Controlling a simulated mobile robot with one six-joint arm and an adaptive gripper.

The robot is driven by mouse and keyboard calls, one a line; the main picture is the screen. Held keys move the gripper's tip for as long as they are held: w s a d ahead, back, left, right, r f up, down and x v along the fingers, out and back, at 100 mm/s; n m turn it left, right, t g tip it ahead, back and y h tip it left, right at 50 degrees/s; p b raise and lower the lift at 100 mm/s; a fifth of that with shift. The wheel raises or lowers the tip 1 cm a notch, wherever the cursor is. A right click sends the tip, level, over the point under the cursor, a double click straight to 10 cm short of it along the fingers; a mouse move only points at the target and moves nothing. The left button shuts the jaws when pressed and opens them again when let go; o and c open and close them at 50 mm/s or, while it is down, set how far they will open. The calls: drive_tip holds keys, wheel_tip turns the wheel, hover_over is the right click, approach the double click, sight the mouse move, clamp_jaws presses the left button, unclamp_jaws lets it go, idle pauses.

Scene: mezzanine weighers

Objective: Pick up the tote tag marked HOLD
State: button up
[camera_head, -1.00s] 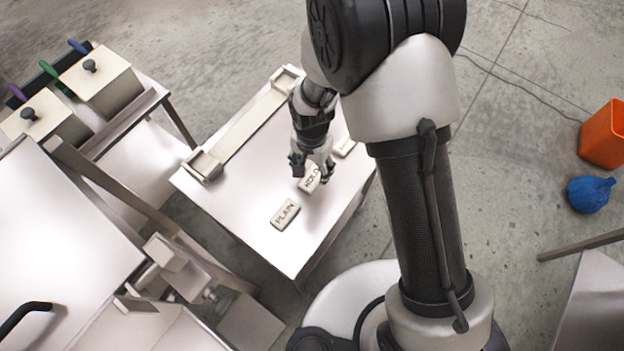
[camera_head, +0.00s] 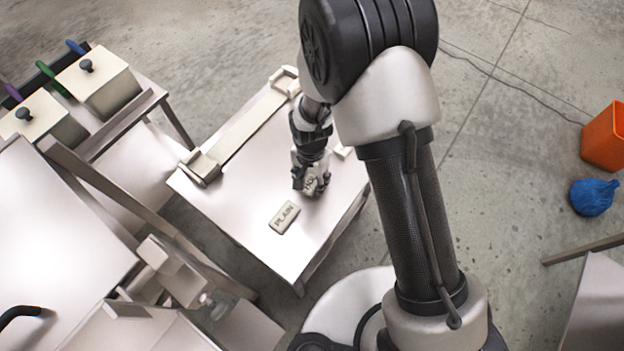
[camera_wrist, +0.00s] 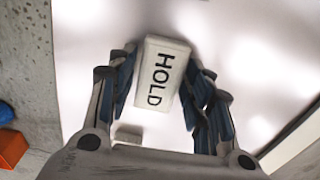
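The tag marked HOLD (camera_head: 311,184) is a pale block with dark letters, lying on the white table (camera_head: 240,215). In the wrist view the HOLD tag (camera_wrist: 160,72) shows its whole face between my fingers. My gripper (camera_head: 310,190) is down at the tag. In the wrist view my gripper (camera_wrist: 163,85) is open, its blue-padded fingers on either side of the tag, with small gaps seeming to show. In the head view the fingers partly cover the tag. The tag marked PLAIN (camera_head: 284,217) lies nearer the table's front corner.
A third pale block (camera_head: 342,152) lies behind my gripper, mostly hidden. A long pale rail (camera_head: 240,130) runs along the table's far left edge. At left stand lidded boxes (camera_head: 98,82) and a weighing bench. An orange bin (camera_head: 604,137) and blue bag (camera_head: 593,197) are on the floor.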

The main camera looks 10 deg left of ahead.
drive_tip(key=c, duration=0.6)
drive_tip(key=shift+r, duration=0.1)
drive_tip(key=shift+c, duration=0.2)
